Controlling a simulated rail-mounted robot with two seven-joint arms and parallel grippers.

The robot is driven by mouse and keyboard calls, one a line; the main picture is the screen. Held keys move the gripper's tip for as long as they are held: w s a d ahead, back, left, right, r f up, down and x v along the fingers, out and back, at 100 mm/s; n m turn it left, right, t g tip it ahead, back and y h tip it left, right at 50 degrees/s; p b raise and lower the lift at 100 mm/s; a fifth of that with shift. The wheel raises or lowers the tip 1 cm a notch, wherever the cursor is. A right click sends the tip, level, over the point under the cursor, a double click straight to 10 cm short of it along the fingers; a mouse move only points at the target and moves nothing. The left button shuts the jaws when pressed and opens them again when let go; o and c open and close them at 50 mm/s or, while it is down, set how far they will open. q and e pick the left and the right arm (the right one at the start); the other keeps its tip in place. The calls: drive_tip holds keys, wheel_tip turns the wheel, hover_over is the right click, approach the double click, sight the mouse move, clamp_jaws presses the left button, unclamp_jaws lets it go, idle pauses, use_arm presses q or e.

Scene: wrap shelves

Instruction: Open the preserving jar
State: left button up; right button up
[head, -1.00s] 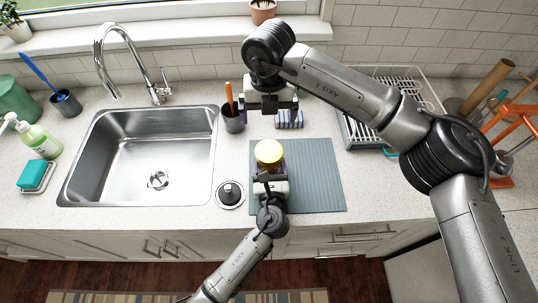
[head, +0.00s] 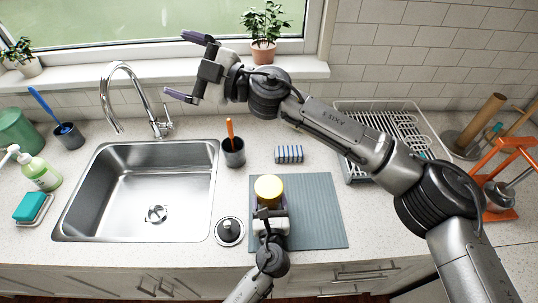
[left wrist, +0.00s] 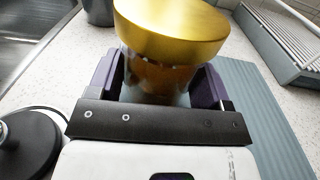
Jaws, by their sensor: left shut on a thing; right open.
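The preserving jar stands on the blue-grey ribbed mat (head: 318,210) with its round golden-yellow lid (head: 268,188) on top. In the left wrist view the lid (left wrist: 172,28) fills the top and the glass body (left wrist: 158,82) shows amber-brown contents. My left gripper (head: 270,204) is shut around the jar's body, below the lid, with purple fingers on both sides of the glass. My right gripper (head: 177,66) is open and empty, raised before the window, up and left of the jar.
The steel sink (head: 140,190) with its tap (head: 135,95) lies left. A dark cup (head: 233,152) and a striped sponge (head: 289,154) are behind the mat. The dish rack (head: 390,130) and an orange stand (head: 505,180) are right. A black sink plug (head: 229,231) lies left of the mat.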

drive_tip(key=w+d+m+t+h, duration=0.45)
drive_tip(key=w+m+t, duration=0.3)
drive_tip(key=m, duration=0.45)
drive_tip(key=m+g+h, duration=1.1)
drive_tip(key=g+h, duration=0.2)
drive_tip(key=h, duration=0.2)
approach(269, 187)
wheel_tip(269, 187, down, 9)
